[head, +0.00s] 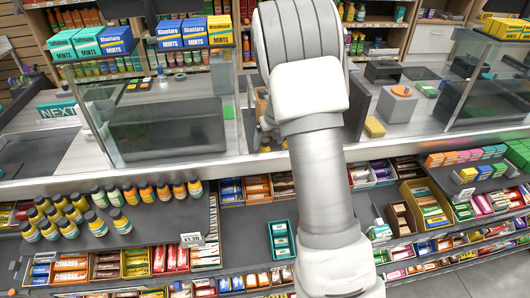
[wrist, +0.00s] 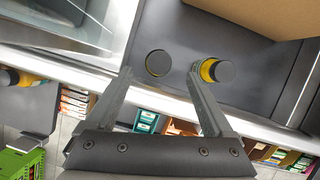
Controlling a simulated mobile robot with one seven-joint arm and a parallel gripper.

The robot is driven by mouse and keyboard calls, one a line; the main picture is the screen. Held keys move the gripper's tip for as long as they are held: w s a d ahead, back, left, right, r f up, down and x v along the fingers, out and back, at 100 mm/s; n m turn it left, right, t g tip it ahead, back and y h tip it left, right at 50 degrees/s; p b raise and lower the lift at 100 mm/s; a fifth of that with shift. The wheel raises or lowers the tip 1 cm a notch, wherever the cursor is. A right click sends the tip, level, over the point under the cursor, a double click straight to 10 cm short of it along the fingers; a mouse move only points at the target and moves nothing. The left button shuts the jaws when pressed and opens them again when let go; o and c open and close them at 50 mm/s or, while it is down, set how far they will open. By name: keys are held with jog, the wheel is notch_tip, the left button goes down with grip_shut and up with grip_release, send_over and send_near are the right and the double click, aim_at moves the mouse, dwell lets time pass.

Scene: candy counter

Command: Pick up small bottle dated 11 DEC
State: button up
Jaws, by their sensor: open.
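In the wrist view my gripper (wrist: 161,71) is open, its two fingers spread over a dark grey surface. A dark round cap (wrist: 158,63), seen from straight above, shows between the fingertips, with a thin yellowish edge. A second small bottle (wrist: 207,70) with a dark cap and yellow body stands just right of the right fingertip, partly behind it. No date can be read on either, so I cannot tell which is dated 11 DEC. In the head view my arm hides most of this spot.
Several small dark-capped bottles (head: 124,222) stand on the left shelf in the head view. A glass case (head: 165,130) stands on the counter left of my arm. A brown box (wrist: 262,14) is close at the wrist view's upper right. Candy trays (head: 283,240) fill the shelves below.

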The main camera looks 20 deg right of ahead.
aim_at(265, 148)
jog(key=shift+b+x, duration=0.3)
jog(key=shift+x, duration=2.4)
jog(key=shift+w+a, duration=0.1)
jog(key=shift+w, duration=0.1)
jog(key=shift+c, duration=0.3)
jog(key=shift+r, duration=0.1)
grip_shut()
